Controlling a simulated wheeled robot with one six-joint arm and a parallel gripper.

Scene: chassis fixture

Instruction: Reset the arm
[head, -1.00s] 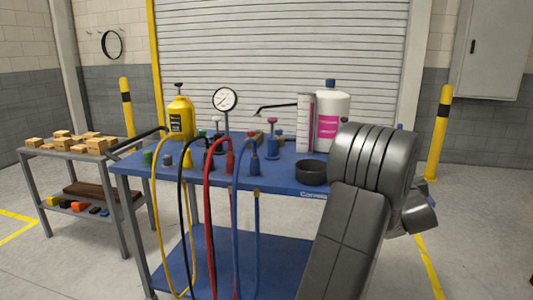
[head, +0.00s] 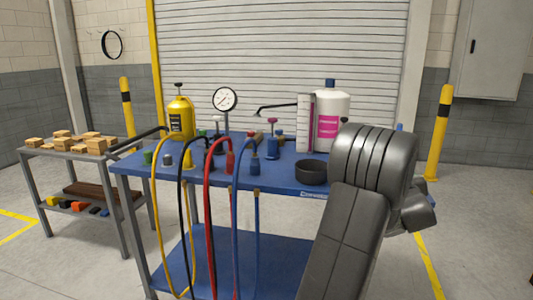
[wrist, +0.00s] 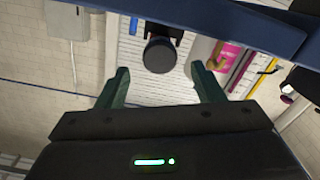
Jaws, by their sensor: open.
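My arm stands at the right of the head view, in front of the blue cart (head: 215,262). Its far end hides the gripper there. In the wrist view my gripper (wrist: 161,82) is open, with its two dark green fingers wide apart. Nothing is held between them. Beyond the fingers a dark round part (wrist: 159,54) shows; I cannot tell what it is. A pink label (wrist: 226,55) and a blue beam or edge (wrist: 215,22) also show beyond the fingers.
The blue cart carries a yellow bottle (head: 180,118), a gauge (head: 224,99), a white jug (head: 332,108) and a black bowl (head: 311,172). Several hoses (head: 210,215) hang at its front. A side cart (head: 75,155) with wooden blocks stands left. Open floor lies right, near a yellow post (head: 440,130).

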